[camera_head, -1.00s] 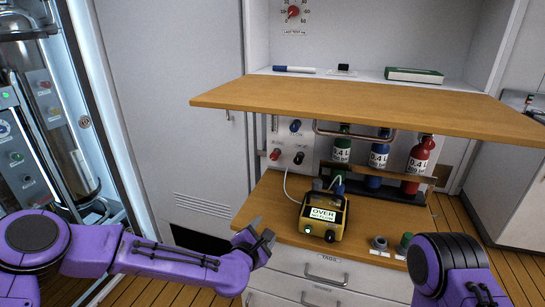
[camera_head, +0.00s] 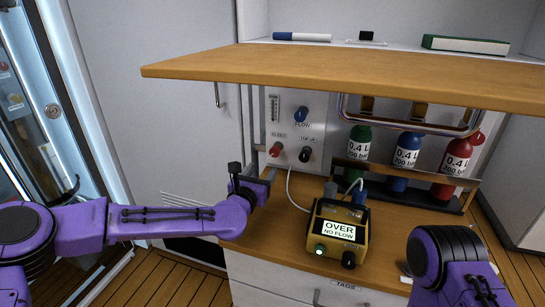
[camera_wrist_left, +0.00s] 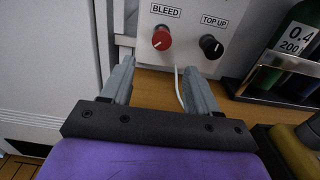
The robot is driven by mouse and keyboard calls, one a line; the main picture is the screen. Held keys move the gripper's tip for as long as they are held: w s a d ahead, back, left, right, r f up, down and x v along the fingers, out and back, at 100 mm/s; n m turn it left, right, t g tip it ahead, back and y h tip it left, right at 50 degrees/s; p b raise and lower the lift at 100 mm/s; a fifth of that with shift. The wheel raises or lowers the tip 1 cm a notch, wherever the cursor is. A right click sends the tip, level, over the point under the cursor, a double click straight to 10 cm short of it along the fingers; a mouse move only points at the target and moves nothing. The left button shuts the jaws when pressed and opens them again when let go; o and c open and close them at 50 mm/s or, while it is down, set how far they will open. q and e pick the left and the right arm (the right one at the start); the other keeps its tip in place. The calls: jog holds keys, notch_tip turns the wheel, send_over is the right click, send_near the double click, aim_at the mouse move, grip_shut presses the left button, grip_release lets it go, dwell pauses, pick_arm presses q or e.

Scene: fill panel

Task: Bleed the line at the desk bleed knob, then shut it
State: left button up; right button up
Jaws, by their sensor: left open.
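The red bleed knob (camera_head: 276,149) is on the white panel (camera_head: 318,112) under the wooden shelf. In the left wrist view the red knob (camera_wrist_left: 161,38), labelled BLEED, is just beyond the fingertips and roughly centred between them. My left gripper (camera_head: 252,173) is open and empty, in front of and a little below the knob, apart from it. Both its fingers show in the left wrist view (camera_wrist_left: 160,70). The yellow meter (camera_head: 338,238) on the desk reads "OVER NO FLOW" and has a green light. My right arm shows at the lower right, its gripper out of frame.
A black top-up knob (camera_head: 305,154) is right of the bleed knob, with a blue flow knob (camera_head: 301,114) above. The wooden shelf (camera_head: 330,72) overhangs the panel. Green, blue and red bottles (camera_head: 405,156) stand in a rack. A pale cable runs to the meter.

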aim_at(274, 152)
pick_arm(q)
jog(key=shift+w+d+r, duration=0.1)
jog(key=shift+w+r, duration=0.05)
jog(key=shift+w, duration=0.2)
jog(key=p+x, duration=0.1)
jog(key=x, duration=0.8)
jog(key=shift+d+p, duration=0.15)
jog(key=shift+p, duration=0.15)
jog(key=c, duration=1)
jog(key=shift+c, duration=0.2)
